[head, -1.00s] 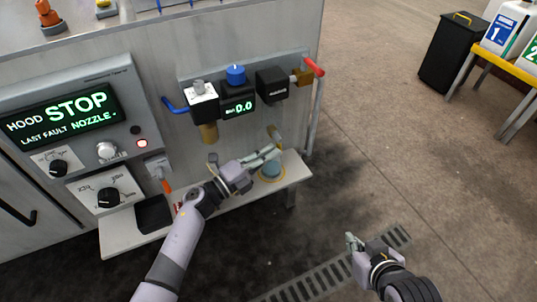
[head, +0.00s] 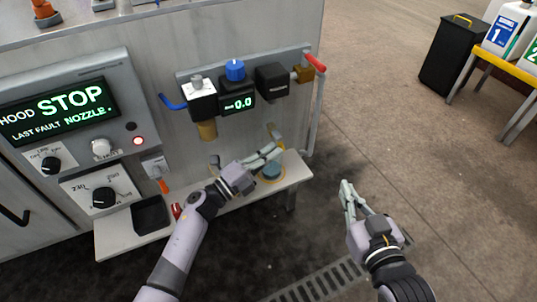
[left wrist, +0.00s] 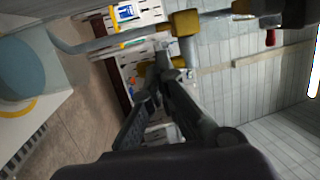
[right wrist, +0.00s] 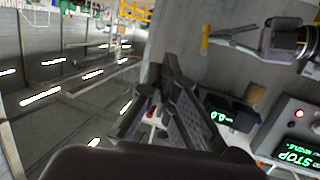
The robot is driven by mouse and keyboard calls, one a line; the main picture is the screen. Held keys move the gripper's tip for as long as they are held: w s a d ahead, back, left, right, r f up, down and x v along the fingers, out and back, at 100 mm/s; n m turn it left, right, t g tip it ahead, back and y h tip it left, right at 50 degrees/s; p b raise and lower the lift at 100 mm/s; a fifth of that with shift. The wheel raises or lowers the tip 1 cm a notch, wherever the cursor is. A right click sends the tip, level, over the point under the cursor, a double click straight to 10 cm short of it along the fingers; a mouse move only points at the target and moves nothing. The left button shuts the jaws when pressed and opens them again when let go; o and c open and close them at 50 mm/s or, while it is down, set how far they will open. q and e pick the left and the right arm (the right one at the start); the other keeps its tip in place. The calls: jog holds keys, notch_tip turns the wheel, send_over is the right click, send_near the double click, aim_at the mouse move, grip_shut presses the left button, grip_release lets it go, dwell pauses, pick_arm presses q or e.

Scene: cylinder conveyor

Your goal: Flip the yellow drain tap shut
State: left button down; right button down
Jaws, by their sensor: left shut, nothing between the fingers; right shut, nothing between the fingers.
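The yellow drain tap (head: 273,131) is low on the machine's front, under the regulator units and above the round blue-grey container. In the right wrist view the yellow tap (right wrist: 204,38) stands just beyond my left fingertips. In the left wrist view a yellow fitting (left wrist: 185,23) on a grey pipe lies just past the fingertips. My right gripper (head: 347,189) is shut and empty, in free air to the right of the machine.
A pale shelf (head: 120,240) runs below the panel and carries the blue-grey container (head: 272,171) and a dark tray (head: 151,214). A red-handled valve (head: 315,62) and a vertical pipe are at the machine's right edge. Open floor lies right, with a drain grate (head: 320,282).

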pick_arm(q)
jog(key=shift+w+d+f, duration=0.3)
jog(key=shift+d, duration=0.3)
pick_arm(e)
jog(key=shift+w+a+r+t, duration=0.2)
jog(key=shift+r+t, duration=0.3)
jog(key=shift+r, duration=0.3)
jog(key=shift+w+a+r+t, duration=0.1)
jog(key=shift+a+r+t, duration=0.1)
jog(key=shift+r+t, duration=0.45)
pick_arm(q)
jog(key=shift+d+f+b, duration=0.1)
jog(key=shift+d+b, duration=0.05)
jog(key=shift+b, duration=0.15)
pick_arm(e)
jog(key=shift+r, duration=0.25)
pick_arm(q)
jog(key=a+r+v, duration=0.1)
jog(key=r+v, duration=0.2)
jog(key=v, duration=1)
pick_arm(e)
jog(key=shift+f, duration=0.1)
